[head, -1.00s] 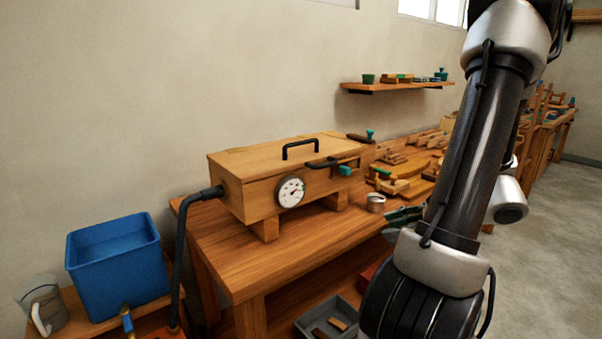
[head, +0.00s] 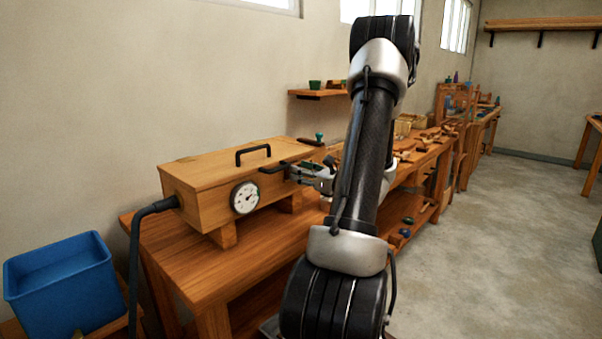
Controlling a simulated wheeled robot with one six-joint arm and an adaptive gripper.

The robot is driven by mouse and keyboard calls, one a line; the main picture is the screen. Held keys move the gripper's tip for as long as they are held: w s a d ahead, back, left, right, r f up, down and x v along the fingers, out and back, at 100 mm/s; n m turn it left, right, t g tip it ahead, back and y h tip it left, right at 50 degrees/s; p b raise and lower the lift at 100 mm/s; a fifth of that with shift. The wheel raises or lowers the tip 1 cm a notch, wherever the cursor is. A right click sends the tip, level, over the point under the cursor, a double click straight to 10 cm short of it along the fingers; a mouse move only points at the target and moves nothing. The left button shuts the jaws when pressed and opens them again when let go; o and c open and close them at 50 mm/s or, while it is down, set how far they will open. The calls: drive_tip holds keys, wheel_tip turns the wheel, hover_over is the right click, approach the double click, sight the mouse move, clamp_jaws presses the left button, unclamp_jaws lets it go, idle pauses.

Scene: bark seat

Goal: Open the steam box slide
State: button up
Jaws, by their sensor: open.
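The steam box (head: 215,188) is a long wooden box on short wooden feet on the workbench. It has a black lid handle (head: 253,151) and a round dial gauge (head: 245,198) on its front. A short black bar (head: 273,168) juts from the upper right of the front, at the slide. My gripper (head: 297,173) is open at the right part of the box front, just right of this bar.
A black hose (head: 140,222) runs from the box's left end down past the bench. A blue tub (head: 62,280) stands at the lower left. Tools and wooden parts lie on the bench (head: 185,262) behind my arm. Open floor (head: 500,230) is at the right.

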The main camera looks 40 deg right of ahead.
drive_tip(key=shift+w, duration=0.2)
clamp_jaws()
drive_tip(key=shift+w+d, duration=0.2)
drive_tip(key=shift+d, duration=2.5)
unclamp_jaws()
drive_tip(key=shift+s, duration=0.1)
drive_tip(key=s+d, duration=0.1)
drive_tip(key=s, duration=1.1)
